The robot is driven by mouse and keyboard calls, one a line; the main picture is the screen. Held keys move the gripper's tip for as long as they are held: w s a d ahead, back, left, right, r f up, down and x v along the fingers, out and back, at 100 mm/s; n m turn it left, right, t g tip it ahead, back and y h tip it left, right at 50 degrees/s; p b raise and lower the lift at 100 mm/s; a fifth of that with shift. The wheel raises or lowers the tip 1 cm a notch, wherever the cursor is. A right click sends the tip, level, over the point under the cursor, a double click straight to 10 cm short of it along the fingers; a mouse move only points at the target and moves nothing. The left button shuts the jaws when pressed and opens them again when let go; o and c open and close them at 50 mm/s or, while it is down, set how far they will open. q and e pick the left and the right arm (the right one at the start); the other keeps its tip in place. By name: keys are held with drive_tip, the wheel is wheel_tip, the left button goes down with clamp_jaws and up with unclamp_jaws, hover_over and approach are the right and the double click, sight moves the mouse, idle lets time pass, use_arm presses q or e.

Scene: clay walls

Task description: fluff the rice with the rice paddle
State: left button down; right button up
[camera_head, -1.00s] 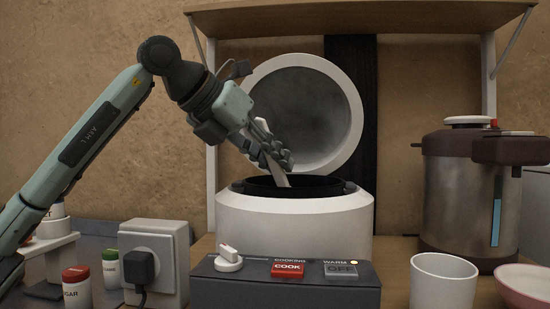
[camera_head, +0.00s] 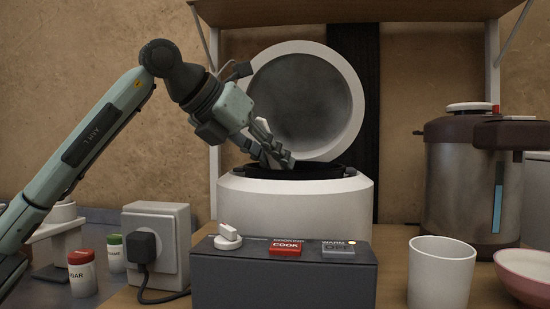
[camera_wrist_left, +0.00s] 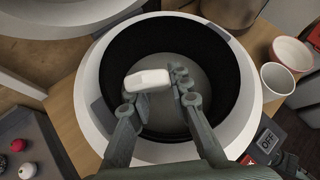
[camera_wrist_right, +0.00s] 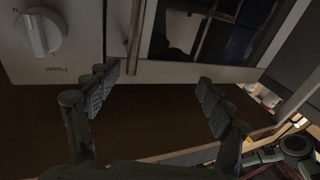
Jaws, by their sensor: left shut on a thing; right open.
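The white rice cooker (camera_head: 295,205) stands open, its round lid (camera_head: 350,75) tilted up behind. My left gripper (camera_head: 278,160) is at the mouth of the cooker, fingers pointing down. In the left wrist view, it is shut on the white rice paddle (camera_wrist_left: 148,80), whose end shows between the fingers above the black inner pot (camera_wrist_left: 118,65). The paddle's lower part is hidden. A pale grey surface, perhaps the rice (camera_wrist_left: 190,70), shows in the pot without clear grains.
A control box (camera_head: 285,275) with a knob and COOK and WARM switches stands before the cooker. A white cup (camera_head: 438,272), pink bowl (camera_head: 525,275) and water boiler (camera_head: 460,190) are right. A socket box (camera_head: 160,245) and two jars are left. A Power knob (camera_wrist_right: 40,33) faces my right gripper.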

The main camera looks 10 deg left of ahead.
idle(0.3)
use_arm(q)
drive_tip(key=shift+w+d+r+p, duration=0.15)
drive_tip(key=shift+w+d+p, duration=0.5)
drive_tip(key=shift+w, duration=0.5)
drive_tip(key=shift+w+a+f, duration=0.1)
drive_tip(key=shift+a, duration=0.5)
drive_tip(key=shift+w+a+f, duration=0.1)
drive_tip(key=shift+a, duration=0.5)
drive_tip(key=shift+s+b, duration=0.85)
drive_tip(key=shift+s, duration=1.75)
drive_tip(key=d, duration=0.1)
drive_tip(key=w+d+p, duration=0.1)
drive_tip(key=w+d, duration=0.1)
drive_tip(key=d, duration=0.1)
drive_tip(key=shift+w+d+p, duration=0.1)
drive_tip(key=shift+w+p, duration=0.15)
drive_tip(key=shift+p, duration=0.15)
